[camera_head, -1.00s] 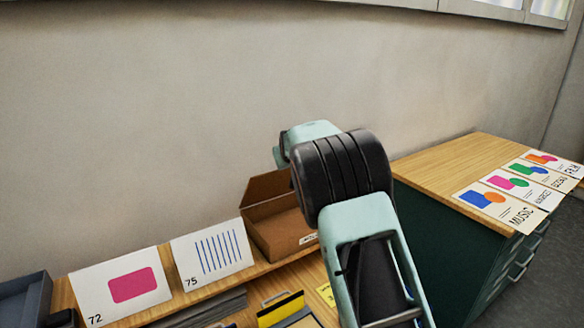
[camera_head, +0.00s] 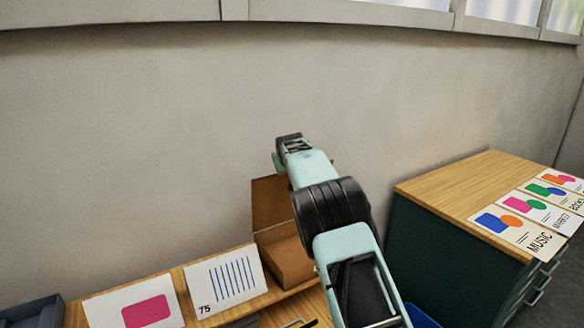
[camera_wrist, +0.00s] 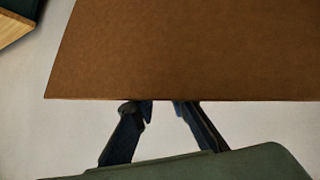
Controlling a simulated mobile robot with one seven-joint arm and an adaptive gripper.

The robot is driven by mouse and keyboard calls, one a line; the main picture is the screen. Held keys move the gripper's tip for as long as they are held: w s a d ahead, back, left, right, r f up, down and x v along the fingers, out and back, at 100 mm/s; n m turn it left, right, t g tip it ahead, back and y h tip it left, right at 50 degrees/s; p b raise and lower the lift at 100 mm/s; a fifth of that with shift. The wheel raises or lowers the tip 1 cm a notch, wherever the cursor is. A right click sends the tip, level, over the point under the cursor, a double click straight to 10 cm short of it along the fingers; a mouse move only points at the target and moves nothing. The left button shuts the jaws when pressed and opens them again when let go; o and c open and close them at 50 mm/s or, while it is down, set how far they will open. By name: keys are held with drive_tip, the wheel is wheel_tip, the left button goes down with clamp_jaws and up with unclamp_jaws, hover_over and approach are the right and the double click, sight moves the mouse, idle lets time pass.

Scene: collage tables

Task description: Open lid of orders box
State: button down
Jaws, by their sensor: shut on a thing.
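The orders box (camera_head: 284,262) is a brown cardboard box on the wooden surface, left of my arm. Its lid (camera_head: 270,203) stands raised at the back against the wall side, and my arm covers its right part. In the wrist view the brown lid (camera_wrist: 190,50) fills the upper middle as a flat panel with a straight lower edge. My gripper (camera_wrist: 160,103) has its two dark fingertips at that edge, shut on the lid with a gap between them. The fingertips cannot be made out in the head view.
Cards with a pink block (camera_head: 146,311) and blue stripes (camera_head: 226,281) stand left of the box. A dark tray (camera_head: 35,313) is at far left. A green cabinet (camera_head: 445,255) with a wooden top and colourful cards stands at right. The wall is close behind.

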drive_tip(key=shift+w+a+f+g+p, duration=0.1)
drive_tip(key=shift+a+f+g+p, duration=0.2)
drive_tip(key=shift+f, duration=0.2)
drive_tip(key=shift+w+a+f+g+p, duration=0.1)
drive_tip(key=shift+a+f+g+p, duration=0.15)
drive_tip(key=shift+f, duration=0.25)
drive_tip(key=shift+a, duration=0.15)
drive_tip(key=c, duration=1.8)
unclamp_jaws()
drive_tip(key=shift+a, duration=0.1)
drive_tip(key=shift+o, duration=0.2)
drive_tip(key=shift+w+d+r, duration=0.1)
drive_tip(key=shift+w+d, duration=0.1)
drive_tip(key=shift+w, duration=0.05)
drive_tip(key=shift+r, duration=0.3)
drive_tip(key=a+v, duration=0.1)
drive_tip(key=v, duration=1)
drive_tip(key=shift+s+d, duration=0.4)
drive_tip(key=shift+s, duration=0.05)
